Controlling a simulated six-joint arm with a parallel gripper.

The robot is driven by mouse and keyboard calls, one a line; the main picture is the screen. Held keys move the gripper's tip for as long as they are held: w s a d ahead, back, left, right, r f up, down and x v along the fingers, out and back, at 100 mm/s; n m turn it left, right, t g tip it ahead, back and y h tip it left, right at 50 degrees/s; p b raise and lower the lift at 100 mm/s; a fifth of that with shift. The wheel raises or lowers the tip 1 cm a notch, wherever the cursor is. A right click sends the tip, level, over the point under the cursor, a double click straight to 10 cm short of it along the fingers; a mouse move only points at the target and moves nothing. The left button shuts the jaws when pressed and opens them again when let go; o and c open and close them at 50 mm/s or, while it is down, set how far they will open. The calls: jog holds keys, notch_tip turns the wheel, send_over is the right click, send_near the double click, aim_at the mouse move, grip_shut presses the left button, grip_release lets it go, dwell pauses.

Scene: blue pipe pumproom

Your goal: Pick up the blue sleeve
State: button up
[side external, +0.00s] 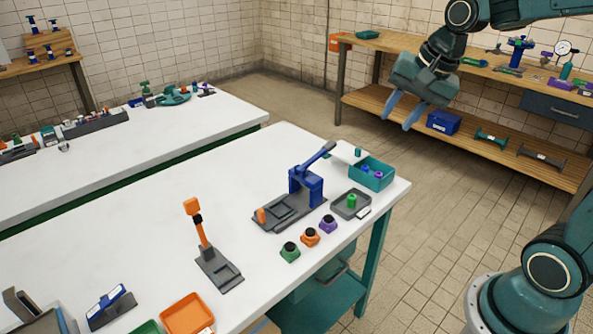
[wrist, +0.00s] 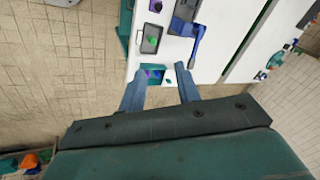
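A small blue piece (side external: 365,169), which looks like the blue sleeve, sits inside a teal bin (side external: 384,183) at the right corner of the white table. A purple piece (side external: 378,175) is beside it in the bin. In the wrist view the bin (wrist: 165,67) shows just beyond my fingertips, its contents too small to tell apart surely. My gripper (side external: 400,115) is open and empty, high above the floor beyond the table's right corner. Its two spread fingers also show in the wrist view (wrist: 160,92).
A grey tray (side external: 340,208) with a green piece (side external: 352,201) lies in front of the bin. A blue lever press (side external: 306,187) stands left of it. A small teal piece (side external: 358,152) is behind the bin. Orange, green and purple buttons line the table's front edge.

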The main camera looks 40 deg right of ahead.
jog(key=w+d+f+m, duration=0.3)
jog(key=w+d+m, duration=0.3)
jog(key=m+y, duration=0.2)
jog(key=m, duration=1.1)
send_near(367, 167)
jog(key=shift+g+h, duration=0.3)
jog(key=shift+w+x, duration=0.25)
jog(key=shift+x, duration=1.75)
jog(key=shift+a, duration=0.2)
jog(key=shift+x, duration=2.5)
jog(key=shift+w, duration=0.1)
